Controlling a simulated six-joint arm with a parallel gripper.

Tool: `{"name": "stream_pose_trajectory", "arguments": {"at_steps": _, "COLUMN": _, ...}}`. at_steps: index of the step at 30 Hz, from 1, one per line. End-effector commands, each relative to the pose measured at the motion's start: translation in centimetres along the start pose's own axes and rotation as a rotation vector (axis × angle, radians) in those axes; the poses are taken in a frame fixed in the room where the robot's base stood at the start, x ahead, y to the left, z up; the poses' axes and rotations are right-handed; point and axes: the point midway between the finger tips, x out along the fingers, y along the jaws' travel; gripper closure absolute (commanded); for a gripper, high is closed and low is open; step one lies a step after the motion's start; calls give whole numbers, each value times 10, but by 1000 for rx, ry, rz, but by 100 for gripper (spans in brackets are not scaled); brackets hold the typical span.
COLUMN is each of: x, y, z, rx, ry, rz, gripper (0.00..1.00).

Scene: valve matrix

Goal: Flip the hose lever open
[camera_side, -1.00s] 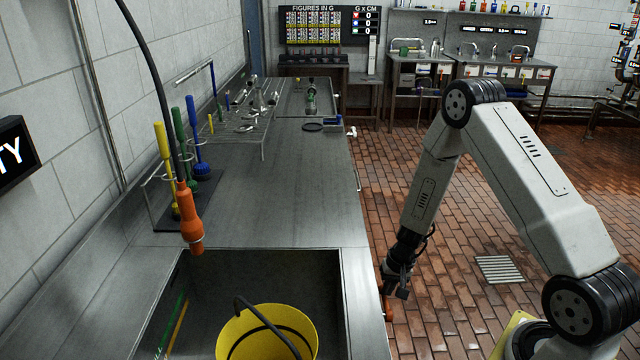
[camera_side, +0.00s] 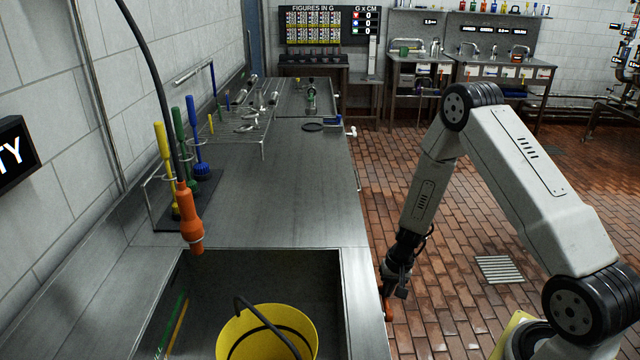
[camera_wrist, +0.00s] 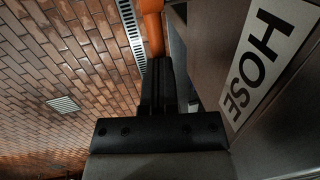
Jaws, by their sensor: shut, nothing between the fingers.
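The orange hose lever (camera_wrist: 152,30) shows at the top of the wrist view, beside the metal cabinet face. A small part of the orange lever (camera_side: 388,311) also shows in the side view, low at the counter's right edge. My gripper (camera_wrist: 160,64) is shut and empty. Its black fingertips reach up to the lever's near end; whether they touch it I cannot tell. In the side view my gripper (camera_side: 388,292) hangs just right of the counter front, partly hiding the lever. A white HOSE label (camera_wrist: 268,52) is on the cabinet face to the right.
The orange hose nozzle (camera_side: 191,220) hangs over the sink, with a yellow bucket (camera_side: 228,335) in the basin. The counter edge (camera_side: 362,300) is close left of my gripper. The tiled floor (camera_side: 450,240) to the right is open, with a drain grate (camera_side: 499,269).

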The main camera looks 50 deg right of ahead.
Motion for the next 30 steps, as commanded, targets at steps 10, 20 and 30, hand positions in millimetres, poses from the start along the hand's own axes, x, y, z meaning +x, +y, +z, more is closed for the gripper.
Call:
{"name": "stream_pose_trajectory", "arguments": {"at_steps": 10, "x": 2, "y": 0, "z": -1, "rx": 5, "ry": -22, "rz": -1, "gripper": 100}}
{"name": "stream_pose_trajectory", "arguments": {"at_steps": 20, "x": 4, "y": 1, "z": -2, "rx": 12, "ry": -61, "rz": -1, "gripper": 100}}
{"name": "stream_pose_trajectory", "arguments": {"at_steps": 30, "x": 10, "y": 2, "z": -5, "rx": 32, "ry": -154, "rz": -1, "gripper": 100}}
